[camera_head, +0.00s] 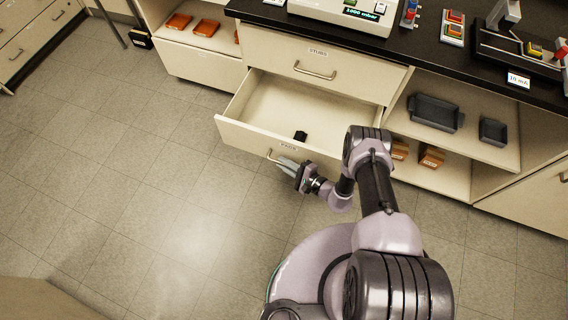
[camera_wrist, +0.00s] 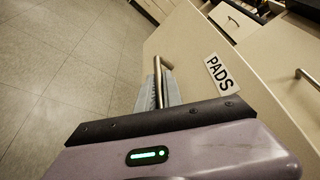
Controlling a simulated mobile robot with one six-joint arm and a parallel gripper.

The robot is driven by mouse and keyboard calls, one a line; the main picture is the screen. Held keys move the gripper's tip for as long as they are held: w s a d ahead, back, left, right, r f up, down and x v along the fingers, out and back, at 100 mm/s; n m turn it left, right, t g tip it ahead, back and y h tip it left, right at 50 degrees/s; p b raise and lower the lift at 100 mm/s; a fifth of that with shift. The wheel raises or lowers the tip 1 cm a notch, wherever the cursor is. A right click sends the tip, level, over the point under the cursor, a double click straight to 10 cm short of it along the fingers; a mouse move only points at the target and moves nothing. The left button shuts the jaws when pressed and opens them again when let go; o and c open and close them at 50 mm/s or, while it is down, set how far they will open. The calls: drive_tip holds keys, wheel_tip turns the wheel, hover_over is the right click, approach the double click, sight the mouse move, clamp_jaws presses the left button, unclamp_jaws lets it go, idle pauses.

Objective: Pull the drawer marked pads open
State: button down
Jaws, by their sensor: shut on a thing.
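The drawer marked PADS (camera_head: 240,130) stands well out from the cabinet, below a shut drawer marked STUBS (camera_head: 330,58). A small black item (camera_head: 300,136) lies inside the open drawer. My gripper (camera_head: 280,161) is at the drawer's front, shut on its bar handle. In the wrist view the handle (camera_wrist: 158,82) runs between the grey fingers (camera_wrist: 160,93), with the PADS label (camera_wrist: 220,73) to the right on the cream front.
Open shelves with dark trays (camera_head: 436,113) and orange-brown boxes (camera_head: 432,156) are right of the drawer. Orange trays (camera_head: 206,28) sit on a shelf at the left. Instruments stand on the black worktop (camera_head: 420,50). The tiled floor (camera_head: 130,170) left of the drawer is clear.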

drive_tip(key=c, duration=1.5)
unclamp_jaws()
drive_tip(key=p+v, duration=0.5)
drive_tip(key=v, duration=1.2)
drive_tip(key=shift+d, duration=0.2)
drive_tip(key=shift+s, duration=0.1)
